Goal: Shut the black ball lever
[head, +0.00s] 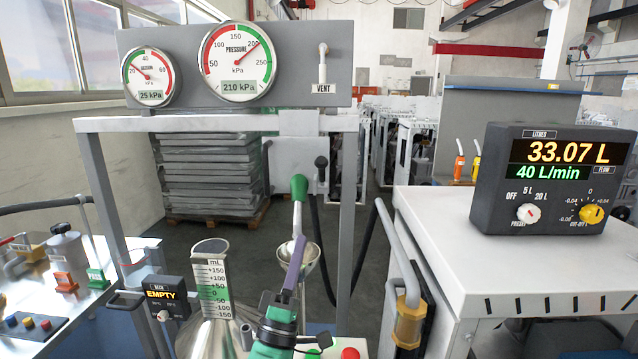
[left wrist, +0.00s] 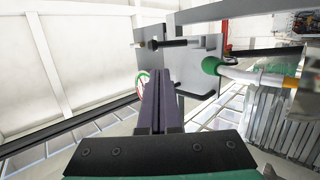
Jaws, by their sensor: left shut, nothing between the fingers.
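The black ball lever (head: 321,162) sits below the right end of the gauge panel, its black knob upward on a short stem. In the left wrist view, its black ball (left wrist: 152,44) is on the end of a dark rod pointing left. My left gripper (head: 300,240) is shut and empty, below and left of the lever in the head view and apart from it. Its closed fingers also show in the left wrist view (left wrist: 161,75), below the ball. My right gripper is out of view.
A funnel (head: 313,268) hangs behind the fingers. A metal measure with a scale neck (head: 212,285) stands to the left. The grey frame (head: 215,124) carries two gauges. A meter box (head: 548,180) sits on the right cabinet. A black hose (head: 368,255) hangs right of the lever.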

